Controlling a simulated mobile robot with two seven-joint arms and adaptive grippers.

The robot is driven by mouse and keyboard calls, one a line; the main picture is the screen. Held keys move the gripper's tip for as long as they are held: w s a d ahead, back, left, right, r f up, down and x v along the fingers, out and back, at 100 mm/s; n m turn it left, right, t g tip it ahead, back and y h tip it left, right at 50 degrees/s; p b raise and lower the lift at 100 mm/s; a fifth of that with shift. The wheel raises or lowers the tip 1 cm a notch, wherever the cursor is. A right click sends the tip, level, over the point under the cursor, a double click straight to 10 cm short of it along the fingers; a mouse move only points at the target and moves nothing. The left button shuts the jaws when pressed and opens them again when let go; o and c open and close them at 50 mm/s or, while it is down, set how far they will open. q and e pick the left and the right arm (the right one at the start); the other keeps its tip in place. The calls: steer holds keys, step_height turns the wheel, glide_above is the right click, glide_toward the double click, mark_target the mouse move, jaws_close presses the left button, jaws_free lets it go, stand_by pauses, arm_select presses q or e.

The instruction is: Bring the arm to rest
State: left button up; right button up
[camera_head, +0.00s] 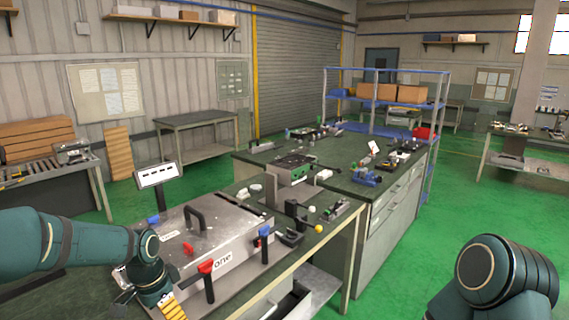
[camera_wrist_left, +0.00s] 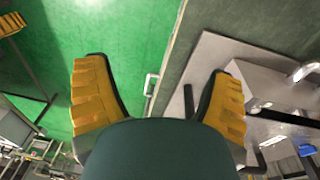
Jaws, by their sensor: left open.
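My left arm comes in from the left in the head view. My left gripper (camera_head: 172,306) is low in the picture, at the near left side of a metal case, with one yellow finger showing. In the left wrist view my left gripper (camera_wrist_left: 157,67) is open, with its yellow-padded fingers wide apart and nothing between them. Beyond the fingers are the green floor and a bench edge. Of my right arm only a dark green link (camera_head: 495,270) shows at the lower right of the head view; its gripper is out of view.
The metal case (camera_head: 215,235) with a black handle lies on the near bench, beside red (camera_head: 206,268) and blue (camera_head: 264,232) handled parts. A small white sign (camera_head: 157,175) stands behind it. A farther bench (camera_head: 340,150) holds several devices. Green floor (camera_head: 400,270) is clear to the right.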

arm_select(q)
steer(key=s+d+f+n+h, duration=0.1)
steer(key=s+d+f+n, duration=0.1)
steer(key=d+f, duration=0.4)
steer(key=s+d+f+n+h, duration=0.15)
steer(key=d+f, duration=0.25)
steer(key=f, duration=0.4)
steer(key=s+d+f+n+b, duration=0.1)
steer(key=s+d+f+n, duration=0.2)
steer(key=s+f, duration=0.2)
steer(key=s+d+f+n+t+b, duration=0.1)
steer(key=s+d+f+n, duration=0.2)
steer(key=s+f, duration=0.3)
steer(key=shift+s+d+f, duration=0.15)
steer(key=shift+s+d, duration=0.2)
steer(key=shift+s, duration=0.55)
arm_select(e)
step_height(320, 180, down, 3)
steer(key=shift+r, duration=0.15)
